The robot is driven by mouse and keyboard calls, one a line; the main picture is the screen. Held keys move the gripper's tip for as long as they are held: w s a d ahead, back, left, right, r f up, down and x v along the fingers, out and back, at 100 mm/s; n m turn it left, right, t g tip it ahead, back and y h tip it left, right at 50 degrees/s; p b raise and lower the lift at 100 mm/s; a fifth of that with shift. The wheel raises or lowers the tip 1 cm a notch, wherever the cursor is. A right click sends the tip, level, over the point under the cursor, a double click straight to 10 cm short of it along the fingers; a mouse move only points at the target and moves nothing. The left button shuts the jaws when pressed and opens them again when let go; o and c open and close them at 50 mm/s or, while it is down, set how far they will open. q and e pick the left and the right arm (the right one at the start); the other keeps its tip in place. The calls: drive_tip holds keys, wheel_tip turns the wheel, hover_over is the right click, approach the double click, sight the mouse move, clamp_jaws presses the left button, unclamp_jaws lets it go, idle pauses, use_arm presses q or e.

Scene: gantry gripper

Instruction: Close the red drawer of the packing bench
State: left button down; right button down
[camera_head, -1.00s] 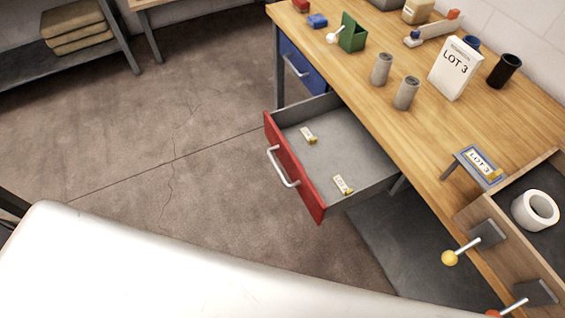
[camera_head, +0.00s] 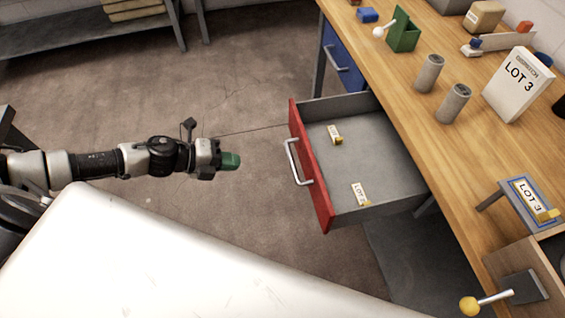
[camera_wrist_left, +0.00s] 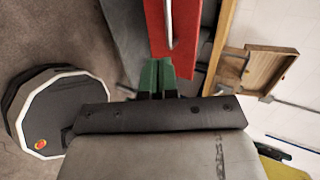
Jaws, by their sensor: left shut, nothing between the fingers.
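The red drawer (camera_head: 311,172) of the packing bench (camera_head: 425,130) is pulled out, with a silver bar handle (camera_head: 292,163) on its front. Two small yellow-and-white tagged items, one at the back (camera_head: 334,134) and one nearer (camera_head: 360,194), lie in its grey tray. My left gripper (camera_head: 231,161) is shut and empty, with green fingertips, to the left of the drawer front and apart from the handle in the head view. In the left wrist view the green fingertips (camera_wrist_left: 157,78) appear just below the red front (camera_wrist_left: 180,30). My right gripper is not in view.
A blue drawer (camera_head: 342,62) sits shut beyond the red one. On the bench top stand grey cylinders (camera_head: 430,73), a LOT 3 box (camera_head: 517,84) and a green holder (camera_head: 403,32). A yellow-knobbed lever (camera_head: 470,306) sticks out at the lower right. Floor left of the drawer is clear.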

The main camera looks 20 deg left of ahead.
use_arm(q)
drive_tip(key=r+p+x, duration=0.1)
drive_tip(key=p+x, duration=0.2)
drive_tip(key=x, duration=1)
drive_tip(key=shift+w+d, duration=0.4)
drive_tip(key=shift+f, duration=0.1)
